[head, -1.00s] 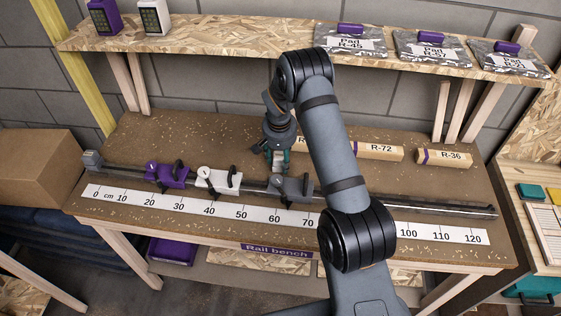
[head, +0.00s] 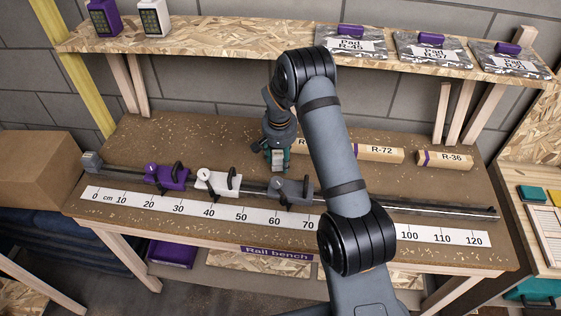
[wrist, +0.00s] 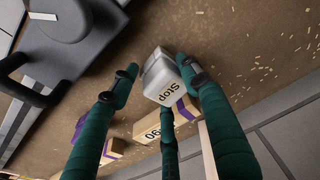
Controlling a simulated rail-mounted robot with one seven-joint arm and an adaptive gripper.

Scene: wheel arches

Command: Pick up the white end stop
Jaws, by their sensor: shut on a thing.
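The white end stop (wrist: 161,80) is a small pale block marked "Stop". In the wrist view it sits among the green fingers of my gripper (wrist: 158,84), against the right-hand fingers. My gripper is shut on it. In the head view my gripper (head: 277,160) points down over the back part of the bench, behind the rail, with a pale block (head: 278,157) showing at its fingers. Whether the block is clear of the bench is hard to tell.
A rail (head: 400,206) with a purple carriage (head: 168,176), a white carriage (head: 218,183) and a grey carriage (head: 291,190) runs in front of my gripper. Wooden blocks R-72 (head: 379,153) and R-36 (head: 445,160) lie to the right. A shelf (head: 240,44) hangs above.

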